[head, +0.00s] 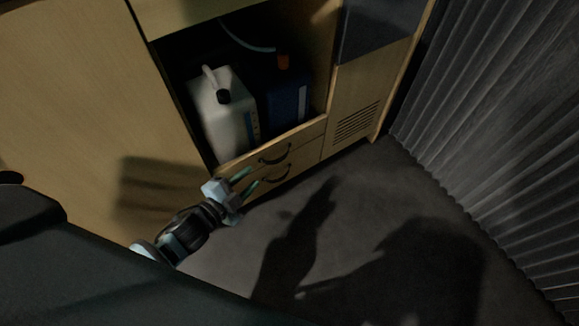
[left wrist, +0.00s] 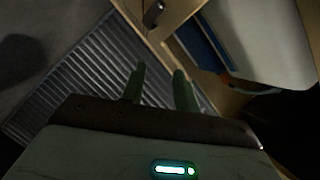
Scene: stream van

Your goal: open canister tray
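The canister tray (head: 309,133) is the low wooden front below a white canister (head: 222,112) and a blue canister (head: 289,97) in the cabinet. My right gripper is not in view.
A tall wooden cabinet side (head: 75,100) stands at the left. A vented panel (head: 357,122) is right of the tray. A grey pleated curtain (head: 500,120) hangs at the right. The dark floor (head: 370,210) in front is clear, with shadows on it.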

